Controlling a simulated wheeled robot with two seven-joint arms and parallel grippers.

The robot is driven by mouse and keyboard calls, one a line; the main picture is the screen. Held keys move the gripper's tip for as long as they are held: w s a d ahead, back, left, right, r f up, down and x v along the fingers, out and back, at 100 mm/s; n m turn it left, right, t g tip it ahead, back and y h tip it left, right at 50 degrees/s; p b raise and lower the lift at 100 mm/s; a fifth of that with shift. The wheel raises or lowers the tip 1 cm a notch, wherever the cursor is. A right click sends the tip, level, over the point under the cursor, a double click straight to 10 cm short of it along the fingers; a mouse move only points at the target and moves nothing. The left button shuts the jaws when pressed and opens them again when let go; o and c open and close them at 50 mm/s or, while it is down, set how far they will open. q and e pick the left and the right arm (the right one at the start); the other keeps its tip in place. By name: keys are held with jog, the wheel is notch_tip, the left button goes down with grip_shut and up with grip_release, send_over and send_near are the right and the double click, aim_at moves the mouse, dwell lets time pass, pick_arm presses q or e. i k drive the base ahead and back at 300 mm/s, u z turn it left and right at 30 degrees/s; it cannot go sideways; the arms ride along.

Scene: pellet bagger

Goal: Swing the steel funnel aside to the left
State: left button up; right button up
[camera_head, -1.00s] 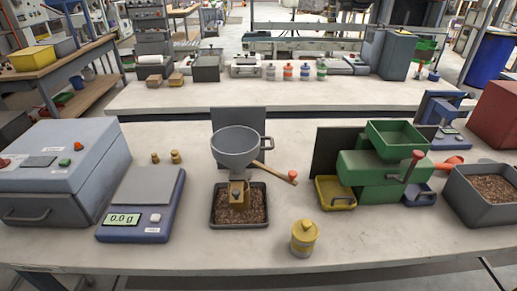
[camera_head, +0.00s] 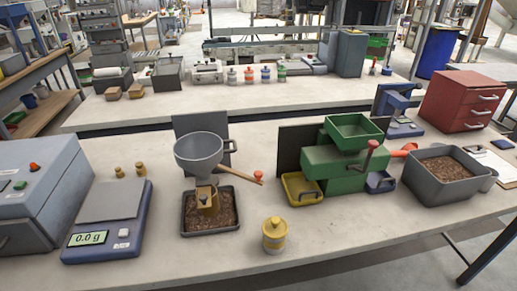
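The grey steel funnel (camera_head: 199,152) stands upright at the middle left of the bench, with a handle on its right side. Its spout sits over a small brass-coloured block (camera_head: 207,197). The block stands in a dark tray (camera_head: 184,222) of brown pellets. A wooden lever with an orange-red knob (camera_head: 258,175) extends to the right below the funnel bowl. A dark upright panel (camera_head: 215,126) is behind the funnel. Neither of my grippers is in view.
A blue scale (camera_head: 110,222) reading 0.0 g is left of the tray. A yellow canister (camera_head: 275,235) stands in front right. A green machine (camera_head: 341,160), a grey pellet bin (camera_head: 440,177) and a red drawer cabinet (camera_head: 463,98) are further right. The front right bench top is clear.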

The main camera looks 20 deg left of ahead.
aim_at(198, 153)
jog(key=k, duration=0.55)
jog(key=u, duration=1.05)
jog(key=i, duration=0.5)
